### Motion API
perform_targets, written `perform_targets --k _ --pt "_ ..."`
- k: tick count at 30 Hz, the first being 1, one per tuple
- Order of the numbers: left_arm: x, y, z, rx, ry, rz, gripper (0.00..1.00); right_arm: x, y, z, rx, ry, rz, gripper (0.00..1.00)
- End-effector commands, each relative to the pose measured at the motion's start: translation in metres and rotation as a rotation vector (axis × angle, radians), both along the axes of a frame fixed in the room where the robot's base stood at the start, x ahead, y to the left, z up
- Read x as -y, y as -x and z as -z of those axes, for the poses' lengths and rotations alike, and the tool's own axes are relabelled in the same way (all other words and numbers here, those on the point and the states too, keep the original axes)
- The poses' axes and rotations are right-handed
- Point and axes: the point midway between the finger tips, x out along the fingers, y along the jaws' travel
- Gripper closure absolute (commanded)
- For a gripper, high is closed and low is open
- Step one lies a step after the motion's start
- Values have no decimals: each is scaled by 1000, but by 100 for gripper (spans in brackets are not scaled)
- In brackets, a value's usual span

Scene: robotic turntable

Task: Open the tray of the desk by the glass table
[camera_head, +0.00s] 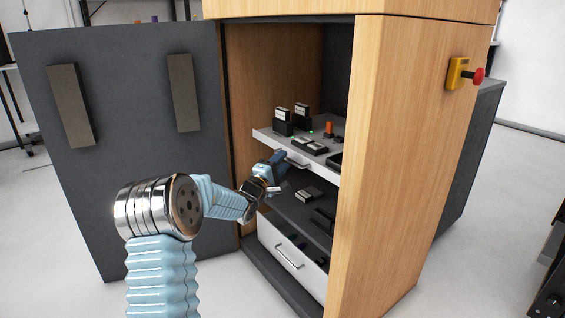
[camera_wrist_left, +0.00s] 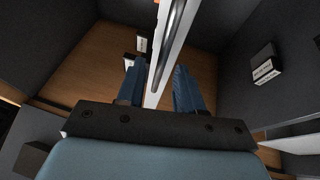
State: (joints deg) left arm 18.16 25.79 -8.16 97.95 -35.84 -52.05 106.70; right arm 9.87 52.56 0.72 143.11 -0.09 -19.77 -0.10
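The open wooden cabinet holds a pulled-out upper tray (camera_head: 325,173) with a white front and a metal handle (camera_head: 297,162). The handle also shows in the left wrist view (camera_wrist_left: 172,38) as a curved bar on the white front. My left gripper (camera_head: 279,160) is at the upper tray's front, close to the handle. In the left wrist view its two blue fingers (camera_wrist_left: 160,78) stand apart, with the white tray front between them. Whether they touch it is unclear. A lower white drawer (camera_head: 276,246) has its own handle (camera_head: 289,256). My right gripper is not in view.
The grey cabinet door (camera_head: 125,130) stands open at the left, beside my arm. The wooden side panel (camera_head: 385,150) bounds the right and carries a red emergency button (camera_head: 478,76). Several small dark devices (camera_head: 310,146) sit on the upper tray. Pale floor is free in front.

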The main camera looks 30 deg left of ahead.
Motion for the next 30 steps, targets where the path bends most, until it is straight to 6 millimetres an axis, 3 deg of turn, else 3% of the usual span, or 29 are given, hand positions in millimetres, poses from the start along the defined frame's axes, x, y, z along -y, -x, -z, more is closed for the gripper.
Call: perform_targets --k 12,19,30 --pt "0 -10 -2 0 0 0 66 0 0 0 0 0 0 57" --pt "0 -9 -2 0 0 0 100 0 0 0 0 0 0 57" --pt "0 -9 -1 -1 0 0 100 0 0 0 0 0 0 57"
